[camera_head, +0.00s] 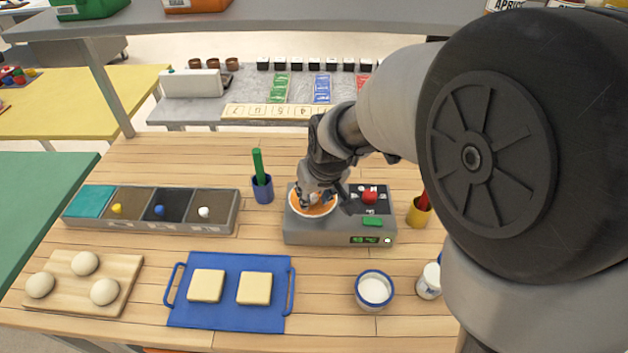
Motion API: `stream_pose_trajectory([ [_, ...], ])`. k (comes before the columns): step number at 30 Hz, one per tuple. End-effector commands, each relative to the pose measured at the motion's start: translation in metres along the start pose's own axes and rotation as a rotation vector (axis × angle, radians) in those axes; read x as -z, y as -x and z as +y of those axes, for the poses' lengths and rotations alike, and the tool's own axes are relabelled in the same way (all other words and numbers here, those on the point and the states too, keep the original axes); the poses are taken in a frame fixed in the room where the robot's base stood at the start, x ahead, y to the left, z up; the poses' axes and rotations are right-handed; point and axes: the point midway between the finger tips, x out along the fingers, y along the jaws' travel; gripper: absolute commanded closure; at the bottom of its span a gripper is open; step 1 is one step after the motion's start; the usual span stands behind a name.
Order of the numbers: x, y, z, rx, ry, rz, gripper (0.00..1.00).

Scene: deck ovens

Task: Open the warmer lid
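The warmer (300,232) is a grey box in the middle of the wooden bench. A round well (318,211) with a pale rim and orange inside shows at its left. On its right are a dark panel with a red knob (369,197), a green button (372,221) and a small lit display (364,240). My gripper (318,194) is pointed down right over the round well and covers its back part. I cannot tell whether it touches anything, and its fingers are too small and overlapped to read. I cannot make out a separate lid.
A blue cup with a green stick (262,188) stands left of the warmer, a yellow cup (418,212) right. In front are a blue tray (228,317) with two pale slabs, a bowl of white powder (374,289) and a white jar (429,281). A compartment box (150,226) lies left.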

Motion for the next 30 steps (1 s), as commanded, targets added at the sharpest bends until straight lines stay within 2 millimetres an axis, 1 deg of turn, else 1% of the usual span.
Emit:
stream_pose_trajectory([
  [1, -0.0001, 0.0001, 0.0, 0.0, 0.0, 0.0, 0.76],
  [12, -0.0002, 0.0001, 0.0001, 0.0, 0.0, 0.0, 1.0],
  [24, -0.0001, 0.0002, 0.0001, 0.0, 0.0, -0.001, 1.0],
  [30, 0.0028, 0.0036, 0.0009, 0.009, -0.004, -0.025, 1.0],
])
